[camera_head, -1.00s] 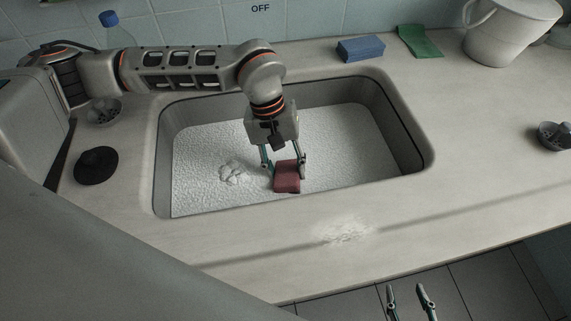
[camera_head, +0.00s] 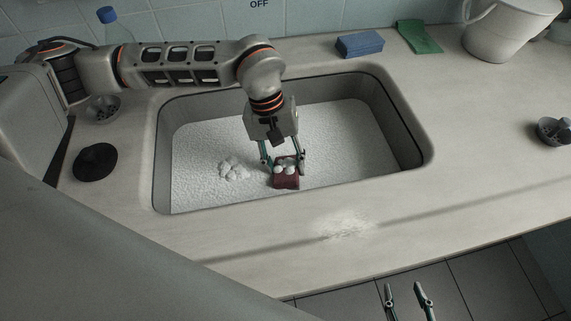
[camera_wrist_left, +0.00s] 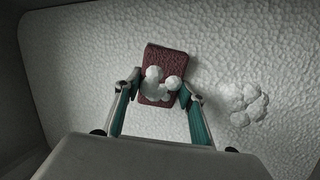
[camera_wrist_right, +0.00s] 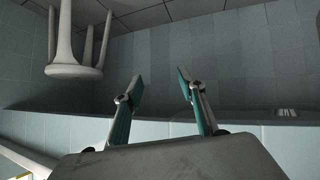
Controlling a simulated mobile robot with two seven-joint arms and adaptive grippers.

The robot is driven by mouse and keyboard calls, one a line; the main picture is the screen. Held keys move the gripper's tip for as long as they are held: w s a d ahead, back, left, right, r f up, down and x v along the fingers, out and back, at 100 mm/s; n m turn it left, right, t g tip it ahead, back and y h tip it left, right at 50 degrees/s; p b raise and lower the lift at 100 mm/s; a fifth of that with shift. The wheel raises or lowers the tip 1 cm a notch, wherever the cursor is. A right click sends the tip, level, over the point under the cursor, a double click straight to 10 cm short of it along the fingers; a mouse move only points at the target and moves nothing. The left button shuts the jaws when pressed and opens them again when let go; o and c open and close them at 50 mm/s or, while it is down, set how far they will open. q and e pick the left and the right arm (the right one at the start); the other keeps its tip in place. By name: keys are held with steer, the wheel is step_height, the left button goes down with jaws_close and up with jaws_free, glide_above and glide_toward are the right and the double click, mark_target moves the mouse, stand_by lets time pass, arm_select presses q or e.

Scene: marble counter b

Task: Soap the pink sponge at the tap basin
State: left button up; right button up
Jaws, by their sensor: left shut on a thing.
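The pink sponge (camera_head: 288,183) is dark red-pink and hangs between the fingers of my left gripper (camera_head: 284,160), inside the basin (camera_head: 205,135). White foam clumps sit on the sponge, and the left wrist view shows them on its near half (camera_wrist_left: 158,85). My left gripper is shut on the sponge's sides. White bumpy foam fills the basin around it. A separate foam mound (camera_head: 234,168) lies left of the sponge. My right gripper (camera_head: 404,290) is open and empty, past the counter's front edge above the floor.
A blue sponge (camera_head: 359,45), a green cloth (camera_head: 419,38) and a white jug (camera_head: 498,35) stand behind the basin. A black disc (camera_head: 95,162) and a strainer (camera_head: 103,109) lie left. A whitish patch (camera_head: 347,223) marks the front counter. The right counter is mostly clear.

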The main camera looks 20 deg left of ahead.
arm_select(q)
steer(key=shift+w+a+r, duration=0.15)
steer(key=shift+r, duration=0.5)
steer(key=shift+p+v, duration=0.55)
steer(key=shift+v, duration=0.25)
steer(key=shift+p+v, duration=0.3)
steer(key=shift+v, duration=0.45)
steer(key=shift+p+v, duration=0.35)
steer(key=shift+v, duration=0.45)
steer(key=shift+p+v, duration=0.3)
steer(key=shift+v, duration=0.5)
steer(key=p+v, duration=0.4)
steer(key=v, duration=0.6)
steer(key=shift+a+r+p, duration=0.2)
steer(key=shift+r+p, duration=0.15)
arm_select(e)
steer(key=shift+s+d+r, duration=0.15)
steer(key=shift+s+r, duration=0.1)
steer(key=shift+r, duration=0.4)
steer(key=shift+s+d+r, duration=0.15)
steer(key=shift+s+r, duration=0.1)
steer(key=shift+r, duration=0.35)
steer(key=shift+r, duration=0.15)
